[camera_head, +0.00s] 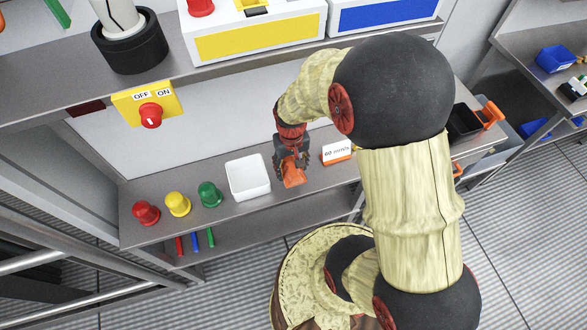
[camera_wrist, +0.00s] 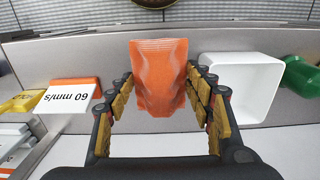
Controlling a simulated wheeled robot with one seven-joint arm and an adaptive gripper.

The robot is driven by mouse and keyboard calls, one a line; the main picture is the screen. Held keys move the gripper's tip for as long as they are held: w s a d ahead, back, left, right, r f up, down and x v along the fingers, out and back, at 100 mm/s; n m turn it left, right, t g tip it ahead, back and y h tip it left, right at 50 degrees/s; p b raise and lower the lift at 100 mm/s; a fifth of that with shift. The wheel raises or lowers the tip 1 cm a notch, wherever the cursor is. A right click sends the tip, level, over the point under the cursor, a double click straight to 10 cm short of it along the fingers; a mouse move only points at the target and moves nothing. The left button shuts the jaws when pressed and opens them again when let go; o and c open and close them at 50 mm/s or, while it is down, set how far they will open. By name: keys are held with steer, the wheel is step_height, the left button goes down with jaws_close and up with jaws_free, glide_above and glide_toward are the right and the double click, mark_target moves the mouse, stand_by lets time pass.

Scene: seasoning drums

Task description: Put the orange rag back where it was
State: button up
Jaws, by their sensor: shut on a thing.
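The orange rag (camera_head: 293,172) is at the tip of my gripper (camera_head: 291,160) in the head view. In the wrist view the rag (camera_wrist: 160,76) hangs between the two fingers of my gripper (camera_wrist: 160,88), which is shut on it. The fingers grip its two sides. The rag is over the shelf, between the white bin (camera_head: 248,178) and the orange-and-white "60 mm/s" block (camera_head: 337,152). Whether the rag touches the shelf surface is hard to tell.
The white bin also shows in the wrist view (camera_wrist: 243,112). Red (camera_head: 146,213), yellow (camera_head: 178,204) and green (camera_head: 209,194) cups stand at the shelf's left. A black bin (camera_head: 463,122) stands at the right. An upper shelf (camera_head: 60,108) overhangs the back.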

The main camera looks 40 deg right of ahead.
mark_target(294, 158)
steer(key=w+d+f, duration=0.1)
steer(key=d+f, duration=0.1)
steer(key=f, duration=0.1)
steer(key=w+d+f, duration=0.1)
steer(key=f, duration=0.1)
steer(key=shift+w+f, duration=0.2)
steer(key=shift+w, duration=0.15)
steer(key=shift+f, duration=1.5)
steer(key=shift+b, duration=0.3)
steer(key=shift+f, duration=0.15)
steer(key=o, duration=1)
steer(key=shift+o, duration=0.2)
steer(key=shift+r+p, duration=0.3)
steer(key=shift+r, duration=3.65)
